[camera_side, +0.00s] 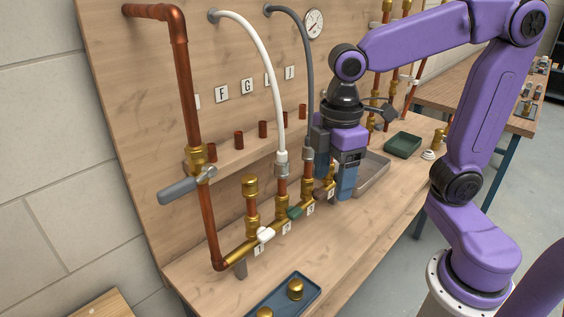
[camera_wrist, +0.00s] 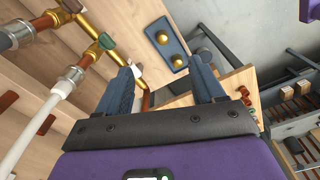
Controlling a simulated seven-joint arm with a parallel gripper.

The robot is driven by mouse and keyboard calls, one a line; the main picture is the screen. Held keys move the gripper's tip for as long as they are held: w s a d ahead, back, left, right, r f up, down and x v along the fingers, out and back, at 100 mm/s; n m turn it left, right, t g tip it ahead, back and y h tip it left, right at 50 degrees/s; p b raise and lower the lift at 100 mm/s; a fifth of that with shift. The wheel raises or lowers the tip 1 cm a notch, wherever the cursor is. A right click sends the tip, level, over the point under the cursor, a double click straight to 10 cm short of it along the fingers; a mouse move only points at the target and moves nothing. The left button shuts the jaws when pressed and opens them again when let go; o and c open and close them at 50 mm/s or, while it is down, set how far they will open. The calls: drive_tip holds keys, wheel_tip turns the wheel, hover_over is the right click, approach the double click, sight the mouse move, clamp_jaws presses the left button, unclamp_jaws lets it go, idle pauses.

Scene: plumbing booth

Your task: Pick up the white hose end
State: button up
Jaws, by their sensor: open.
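The white hose (camera_side: 266,70) arcs from the wall down to its white end (camera_side: 281,156), which meets a silver nut above the second manifold outlet. In the wrist view the white hose end (camera_wrist: 62,90) and its nut are at the left, outside my fingers. My gripper (camera_side: 346,192) points down, to the right of the hose end and apart from it. In the wrist view my gripper (camera_wrist: 162,68) is open, with nothing held between its fingers.
The grey hose (camera_side: 309,90) hangs between the white hose and my gripper. The brass manifold (camera_side: 245,250) has coloured valve handles. A blue tray (camera_side: 270,300) with brass caps is in front. A grey tray (camera_side: 373,172) and green tray (camera_side: 403,145) lie behind my gripper.

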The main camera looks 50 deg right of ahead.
drive_tip(key=w+r, duration=0.6)
drive_tip(key=w, duration=0.4)
wheel_tip(320, 180, up, 5)
drive_tip(key=n, duration=0.2)
hover_over(282, 151)
wheel_tip(282, 151, down, 17)
drive_tip(key=shift+f, duration=0.1)
drive_tip(key=c, duration=1.1)
